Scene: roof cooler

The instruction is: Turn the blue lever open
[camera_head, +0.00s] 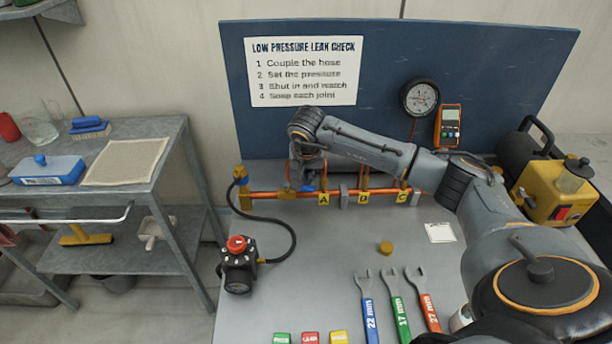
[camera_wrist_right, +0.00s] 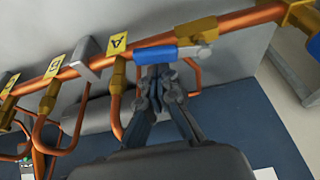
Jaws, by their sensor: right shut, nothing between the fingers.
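The blue lever (camera_wrist_right: 157,55) sits on the copper pipe, with its grey pivot end to the right in the right wrist view. It lies roughly along the pipe, slightly tilted to it. In the head view only a small blue piece of the lever (camera_head: 307,188) shows beneath my right gripper (camera_head: 308,178). My right gripper (camera_wrist_right: 160,78) is shut with nothing in it, its fingertips right by the lever's underside in the wrist picture. I cannot tell whether they touch it. My left gripper is not in view.
The copper pipe (camera_head: 268,195) runs along the bench's back, with yellow tags A, B and C. A black hose loops to a red-capped regulator (camera_head: 238,262) at left. Several wrenches (camera_head: 397,300) lie in front. A gauge (camera_head: 420,97) hangs on the blue board.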

